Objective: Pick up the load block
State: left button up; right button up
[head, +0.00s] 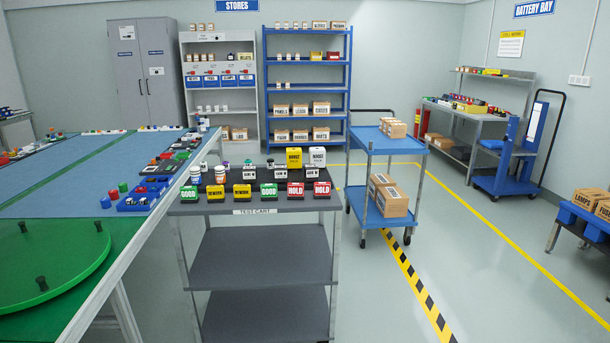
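I cannot tell for sure which thing is the load block, as most lettering is too small. The grey test cart (260,255) stands in the middle, with small goods on its top. At the back of that top are a tall yellow block (293,158) and a tall white block (317,158), side by side. In front stand green GOOD blocks (268,190), yellow blocks (242,191) and red HOLD blocks (295,191). Small white-labelled pieces (250,173) and jars (195,173) stand between. Neither of my grippers is in view.
A long table with a green turntable (50,262) and loose parts fills the left. A blue trolley (382,146) with cartons stands behind the cart to the right. Blue racks (266,75) line the back wall. Open floor (500,270) lies at the right.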

aim_at(311, 170)
jog(key=z, duration=0.6)
jog(key=k, duration=0.85)
jog(key=z, duration=1.8)
jog(key=i, duration=0.3)
jog(key=u, duration=1.05)
jog(key=i, duration=2.75)
jog(key=u, duration=1.2)
